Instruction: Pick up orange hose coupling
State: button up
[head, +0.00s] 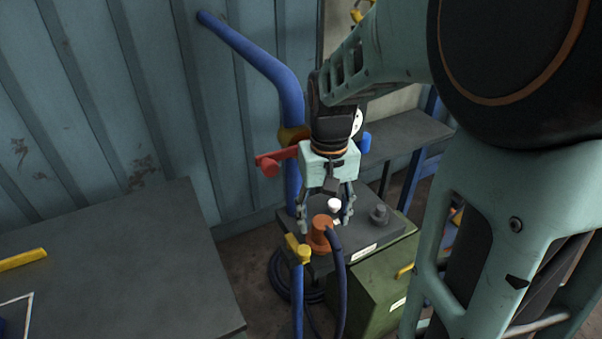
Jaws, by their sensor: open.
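The orange hose coupling (320,234) stands on the dark top of a green cabinet (377,280), with a dark blue hose bending down from it. My gripper (328,222) points down right at the coupling, with its fingers apart. One finger shows on each side, and a white-topped knob (334,205) shows between them. I cannot tell whether the fingers are around the coupling or behind it, or whether they touch it.
A red handle (270,163) and thick blue pipe (262,62) rise behind. A dark table (130,270) fills the lower left.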

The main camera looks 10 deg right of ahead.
aim_at(323, 222)
notch_tip(323, 222, down, 4)
jog(key=shift+r, duration=0.1)
jog(key=shift+w, duration=0.1)
jog(key=c, duration=1.4)
jog(key=shift+r, duration=0.25)
